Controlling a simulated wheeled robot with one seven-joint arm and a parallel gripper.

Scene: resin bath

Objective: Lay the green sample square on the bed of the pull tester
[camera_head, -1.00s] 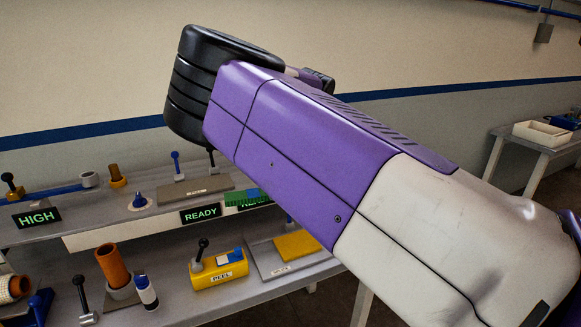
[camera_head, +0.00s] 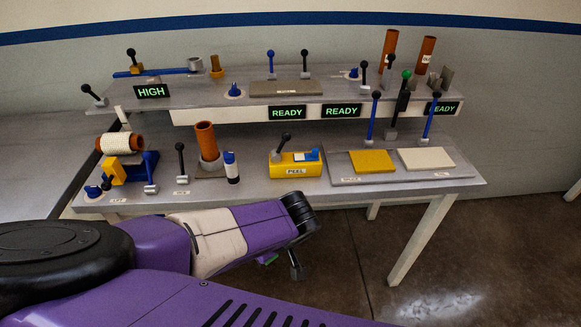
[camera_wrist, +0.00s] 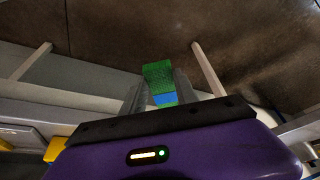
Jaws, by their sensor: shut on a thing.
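The green sample square (camera_wrist: 158,74), with a blue part at its near end, is held between the two fingers of my gripper (camera_wrist: 158,88) in the wrist view. My gripper (camera_head: 284,262) is mostly hidden there. A yellow block labelled PEEL (camera_head: 295,169), with a black lever and a blue and white top, stands on the lower bench top, behind and above my gripper in the picture. I take it for the pull tester; its bed is small in view.
A grey tray (camera_head: 408,177) with a yellow and a white pad lies right of the block. A brown tube (camera_head: 207,142) and a small bottle (camera_head: 231,168) stand left of it. The raised shelf (camera_head: 220,108) carries levers and a grey plate. Open floor lies right.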

